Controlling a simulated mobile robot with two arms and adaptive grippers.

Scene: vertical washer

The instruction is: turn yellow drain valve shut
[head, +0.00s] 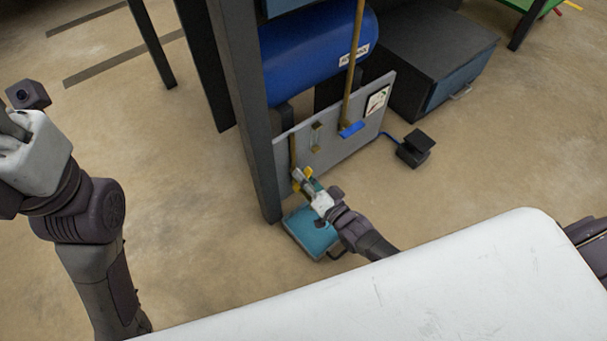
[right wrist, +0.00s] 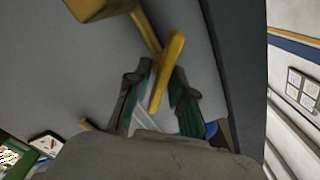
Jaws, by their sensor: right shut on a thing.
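The yellow drain valve handle (right wrist: 174,52) stands between the fingers of my right gripper (right wrist: 158,84) in the right wrist view, slanting up to the right. The gripper is shut on it. In the head view my right gripper (head: 304,180) is at the lower left of the grey panel, and small yellow parts of the valve (head: 309,172) show around its fingertips. The rest of the valve there is hidden by the gripper. My left gripper (head: 33,145) is at the left edge of the head view, away from the panel; its fingers are not clear.
A grey panel (head: 350,140) with brass pipes and a blue-handled valve (head: 351,129) stands below a blue tank (head: 318,50). A dark post (head: 245,120) rises beside my right gripper. A teal tray (head: 311,232) lies on the floor below it. A black pedal (head: 415,148) sits right.

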